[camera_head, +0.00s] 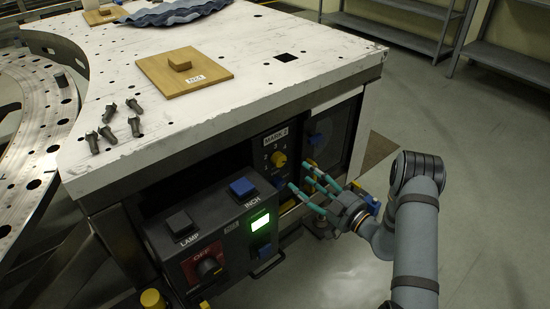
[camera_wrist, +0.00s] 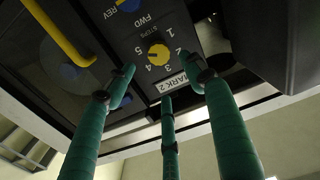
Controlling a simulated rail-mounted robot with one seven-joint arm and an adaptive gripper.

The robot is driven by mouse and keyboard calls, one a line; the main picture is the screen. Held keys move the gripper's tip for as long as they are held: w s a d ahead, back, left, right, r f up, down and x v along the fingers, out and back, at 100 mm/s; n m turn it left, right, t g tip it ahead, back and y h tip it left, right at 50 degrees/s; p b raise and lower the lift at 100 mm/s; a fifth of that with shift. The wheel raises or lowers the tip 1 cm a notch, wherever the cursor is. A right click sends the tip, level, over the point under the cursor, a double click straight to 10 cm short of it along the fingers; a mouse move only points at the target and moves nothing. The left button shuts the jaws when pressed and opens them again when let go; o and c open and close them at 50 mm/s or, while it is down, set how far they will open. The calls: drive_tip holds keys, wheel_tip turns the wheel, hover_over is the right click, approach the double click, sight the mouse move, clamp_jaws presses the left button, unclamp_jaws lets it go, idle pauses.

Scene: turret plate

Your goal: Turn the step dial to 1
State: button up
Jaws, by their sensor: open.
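The step dial is a yellow knob (camera_wrist: 158,54) on a dark panel, ringed by the numbers 1 to 5, with a MARK 2 plate beside it. In the head view the dial (camera_head: 279,159) is on the cabinet front under the table edge. Which number it points at is too small to tell. My gripper (camera_head: 302,178) has teal fingers and stands to the right of the dial, in front of the cabinet. In the wrist view my gripper (camera_wrist: 165,85) is open, its fingers spread towards the dial panel. Nothing is between them, and no finger clearly touches the dial.
A blue REV/FWD knob (camera_wrist: 128,4) is close to the dial. A yellow handle (camera_wrist: 52,32) stands out from the neighbouring door. A control box (camera_head: 215,240) with buttons, a red OFF switch and a lit green panel juts out left of my gripper. Open floor lies right.

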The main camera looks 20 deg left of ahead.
sight(281, 162)
drive_tip(key=b+x, duration=0.1)
drive_tip(key=x, duration=0.8)
drive_tip(key=shift+w+a, duration=0.2)
drive_tip(key=shift+a, duration=0.15)
drive_tip(key=c, duration=0.3)
drive_tip(key=c, duration=0.7)
drive_tip(key=shift+c, duration=0.6)
